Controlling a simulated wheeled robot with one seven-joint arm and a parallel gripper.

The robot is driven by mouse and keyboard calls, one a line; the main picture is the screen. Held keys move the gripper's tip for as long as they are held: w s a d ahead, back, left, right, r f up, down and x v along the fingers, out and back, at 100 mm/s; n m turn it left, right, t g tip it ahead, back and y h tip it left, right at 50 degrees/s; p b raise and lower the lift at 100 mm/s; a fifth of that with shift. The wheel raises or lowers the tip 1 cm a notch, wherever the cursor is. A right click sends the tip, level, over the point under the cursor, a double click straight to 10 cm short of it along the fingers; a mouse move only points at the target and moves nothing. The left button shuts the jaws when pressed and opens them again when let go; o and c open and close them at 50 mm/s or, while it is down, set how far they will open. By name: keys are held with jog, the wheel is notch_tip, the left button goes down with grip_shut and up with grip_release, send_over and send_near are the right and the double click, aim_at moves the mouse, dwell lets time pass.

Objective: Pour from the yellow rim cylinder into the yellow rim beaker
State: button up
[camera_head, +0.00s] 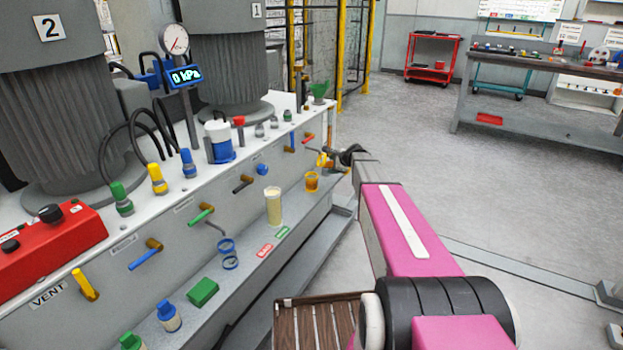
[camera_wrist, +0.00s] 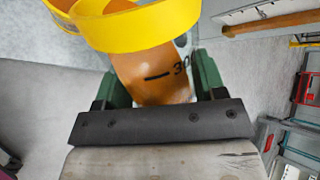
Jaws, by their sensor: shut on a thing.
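My gripper (camera_wrist: 155,82) is shut on the yellow rim cylinder (camera_wrist: 150,76), with a green finger on each side of it. The cylinder is clear, has a 30 mark and holds orange liquid; its wide yellow rim faces the top of the wrist view. In the head view my gripper (camera_head: 338,157) holds the cylinder (camera_head: 323,159) tilted at the far end of the bench ledge. The yellow rim beaker (camera_head: 312,182) stands on the ledge just below, with orange in it. Part of another yellow rim (camera_wrist: 60,14) shows beside the cylinder's rim. I cannot see a stream.
A tall cylinder (camera_head: 273,207) with pale liquid stands on the ledge to the left. Blue rings (camera_head: 228,250), a green block (camera_head: 202,292) and valve handles (camera_head: 200,216) are nearer.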

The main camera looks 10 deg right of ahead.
jog(key=shift+r+h, duration=0.4)
jog(key=shift+h, duration=0.1)
dwell(1.1)
jog(key=shift+d+f+y, duration=0.1)
jog(key=shift+f+y, duration=0.25)
jog(key=shift+y, duration=0.05)
jog(key=shift+f+m+y, duration=0.9)
jog(key=shift+f+y, duration=0.4)
jog(key=shift+y, duration=0.2)
jog(key=shift+w+m+y, duration=0.1)
jog(key=shift+m+y, duration=0.2)
jog(key=shift+y, duration=0.3)
jog(key=d+m+y, duration=0.1)
jog(key=m+t+y, duration=0.1)
jog(key=shift+w+d+r+y+b, duration=0.15)
jog(key=shift+d+r+y+b, duration=0.05)
jog(key=shift+d+y+b, duration=0.15)
jog(key=shift+d+f+m+t+y, duration=0.1)
jog(key=shift+d+m+t+y, duration=0.2)
jog(key=shift+m+y, duration=0.25)
jog(key=shift+d+m+t+y, duration=0.2)
jog(key=shift+m+t+y, duration=0.1)
jog(key=shift+m+y, duration=0.25)
